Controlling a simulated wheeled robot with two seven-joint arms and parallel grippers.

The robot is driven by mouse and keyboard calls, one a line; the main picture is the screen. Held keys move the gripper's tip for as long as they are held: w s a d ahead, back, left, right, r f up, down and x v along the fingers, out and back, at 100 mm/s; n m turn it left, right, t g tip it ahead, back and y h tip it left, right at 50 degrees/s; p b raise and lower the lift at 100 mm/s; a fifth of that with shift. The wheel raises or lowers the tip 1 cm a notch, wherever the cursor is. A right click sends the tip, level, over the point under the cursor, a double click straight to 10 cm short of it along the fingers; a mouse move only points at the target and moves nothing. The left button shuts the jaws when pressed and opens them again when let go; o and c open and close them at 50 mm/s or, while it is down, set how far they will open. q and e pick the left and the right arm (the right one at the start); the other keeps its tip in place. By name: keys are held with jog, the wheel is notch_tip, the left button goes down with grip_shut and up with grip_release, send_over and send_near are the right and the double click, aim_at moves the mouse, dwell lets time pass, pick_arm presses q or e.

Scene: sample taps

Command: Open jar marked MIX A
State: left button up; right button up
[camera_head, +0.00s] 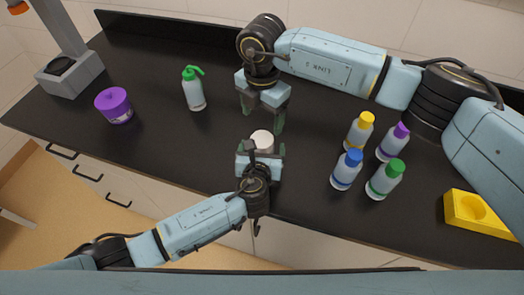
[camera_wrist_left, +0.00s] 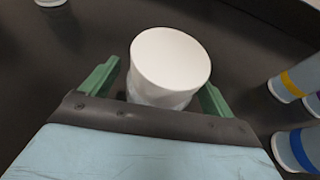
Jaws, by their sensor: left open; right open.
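A jar with a white lid (camera_head: 262,138) stands upright near the front edge of the black bench, in the middle of the head view. No marking is readable on it. My left gripper (camera_head: 261,151) is open, coming from the front, with its fingers on either side of the jar. In the left wrist view the white lid (camera_wrist_left: 171,62) shows between the green fingers; whether they touch the jar cannot be told. My right gripper (camera_head: 262,120) is open and empty, pointing down just behind and above the jar.
Bottles with yellow (camera_head: 359,132), purple (camera_head: 393,142), blue (camera_head: 347,170) and green (camera_head: 385,180) caps stand right. A yellow holder (camera_head: 480,214) lies far right; a grey stand (camera_head: 70,75) far left.

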aim_at(262, 139)
pick_arm(q)
grip_shut()
pick_arm(e)
jog(key=shift+f, duration=4.05)
jog(key=shift+c, duration=0.3)
jog(key=c, duration=1)
jog(key=n, duration=0.6)
jog(key=shift+c, duration=0.2)
jog(key=n, duration=0.3)
jog(key=shift+r+n, duration=0.1)
jog(key=shift+n, duration=0.3)
jog(key=n, duration=0.4)
